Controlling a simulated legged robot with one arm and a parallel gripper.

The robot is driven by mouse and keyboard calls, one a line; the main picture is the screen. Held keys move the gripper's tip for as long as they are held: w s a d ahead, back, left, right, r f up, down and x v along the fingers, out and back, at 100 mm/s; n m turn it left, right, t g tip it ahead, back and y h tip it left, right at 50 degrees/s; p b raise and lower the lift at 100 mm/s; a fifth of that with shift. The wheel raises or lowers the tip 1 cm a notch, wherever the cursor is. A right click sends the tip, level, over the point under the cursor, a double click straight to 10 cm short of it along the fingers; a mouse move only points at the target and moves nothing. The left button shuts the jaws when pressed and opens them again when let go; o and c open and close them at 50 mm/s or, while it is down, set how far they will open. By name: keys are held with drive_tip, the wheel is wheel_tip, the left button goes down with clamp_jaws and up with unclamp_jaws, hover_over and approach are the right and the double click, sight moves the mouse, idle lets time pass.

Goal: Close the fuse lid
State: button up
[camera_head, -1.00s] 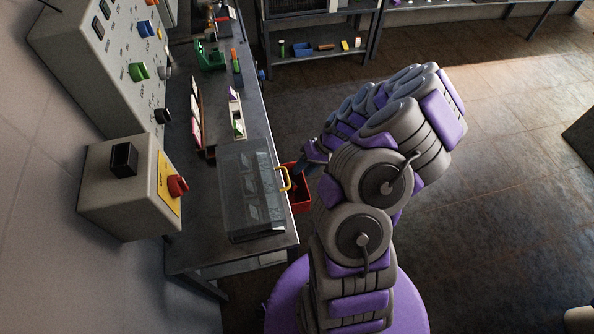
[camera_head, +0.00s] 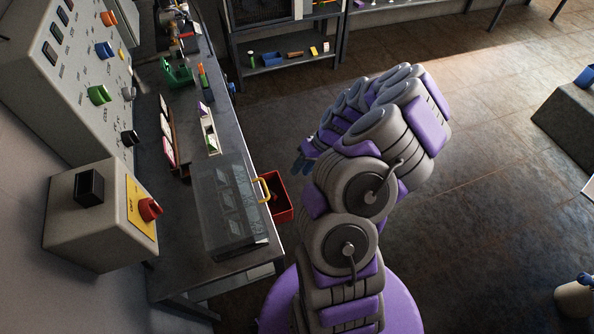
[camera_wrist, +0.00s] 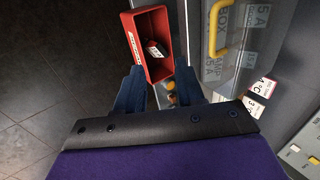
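The fuse box with its clear lid (camera_head: 228,205) lies on the near end of the bench. A yellow handle (camera_head: 262,189) is on the lid's right edge. I cannot tell whether the lid is fully down. In the wrist view the lid (camera_wrist: 228,50) is at the upper right, with its yellow handle (camera_wrist: 219,25) and lettering showing through. My gripper (camera_wrist: 160,75) is open and empty, its two blue fingers apart, left of the handle and not touching it. In the head view my gripper (camera_head: 304,161) is partly hidden by my arm, right of the bench.
A red bin (camera_head: 281,208) hangs beside the bench's right edge; the bin (camera_wrist: 137,48) lies beyond my fingers in the wrist view. A grey box with a red knob (camera_head: 149,209) stands left of the lid. Open floor (camera_head: 470,190) lies to the right.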

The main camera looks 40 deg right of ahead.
drive_tip(key=s+d+r+b, duration=0.1)
drive_tip(key=s+d+r, duration=0.1)
drive_tip(key=d, duration=0.6)
drive_tip(key=shift+s+d+r+b, duration=0.15)
drive_tip(key=shift+s+d+b, duration=0.1)
drive_tip(key=shift+s+b, duration=0.2)
idle(0.4)
idle(0.4)
drive_tip(key=p+v, duration=0.4)
drive_tip(key=v, duration=1.3)
drive_tip(key=shift+d, duration=0.2)
drive_tip(key=shift+r, duration=0.1)
